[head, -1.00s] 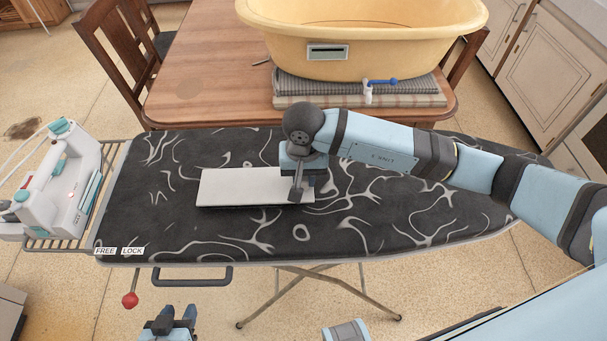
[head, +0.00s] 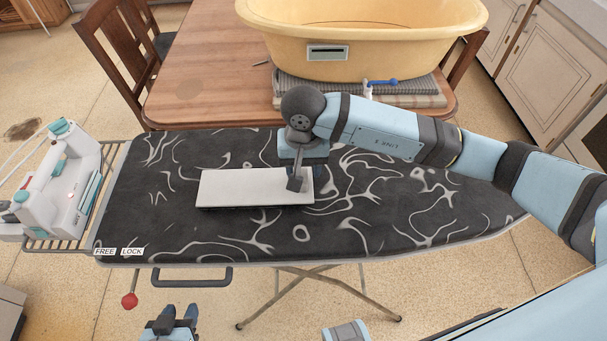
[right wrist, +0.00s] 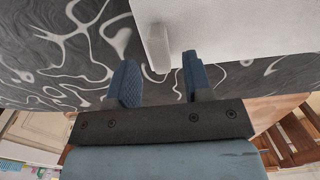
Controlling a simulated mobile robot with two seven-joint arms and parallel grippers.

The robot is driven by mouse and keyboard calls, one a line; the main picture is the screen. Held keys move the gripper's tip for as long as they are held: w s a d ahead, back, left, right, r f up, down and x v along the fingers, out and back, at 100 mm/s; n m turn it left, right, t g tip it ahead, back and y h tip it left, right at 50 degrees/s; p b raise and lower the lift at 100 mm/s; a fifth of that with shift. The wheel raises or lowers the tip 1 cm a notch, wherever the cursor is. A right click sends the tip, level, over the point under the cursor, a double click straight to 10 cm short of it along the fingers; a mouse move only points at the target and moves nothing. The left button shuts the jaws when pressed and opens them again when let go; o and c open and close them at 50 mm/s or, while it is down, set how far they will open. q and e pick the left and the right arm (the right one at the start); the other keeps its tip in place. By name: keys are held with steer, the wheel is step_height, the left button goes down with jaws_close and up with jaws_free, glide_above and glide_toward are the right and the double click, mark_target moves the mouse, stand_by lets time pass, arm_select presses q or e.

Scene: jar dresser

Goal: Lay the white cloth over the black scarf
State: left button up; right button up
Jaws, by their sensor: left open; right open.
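The white cloth (head: 245,187) lies as a flat, folded-looking rectangle on the ironing board, left of its middle. A thin dark edge shows along its front side; I cannot tell whether this is the black scarf or shadow, and no scarf stands out elsewhere. My right gripper (head: 297,185) is open over the cloth's right end. In the right wrist view the gripper (right wrist: 160,85) shows its two blue fingers apart, with the cloth (right wrist: 235,28) beyond them and a small pale piece near its edge. My left gripper (head: 172,318) is open and empty, low in front of the board.
The ironing board (head: 150,225) has a black cover with white marbling, mostly clear. A white and teal iron (head: 65,185) stands on the rack at its left. Behind is a wooden table (head: 205,80) with a yellow tub (head: 370,45) on folded textiles (head: 300,100).

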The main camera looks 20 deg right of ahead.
step_height(320, 180, up, 8)
steer(key=shift+r, duration=0.2)
stand_by(0.3)
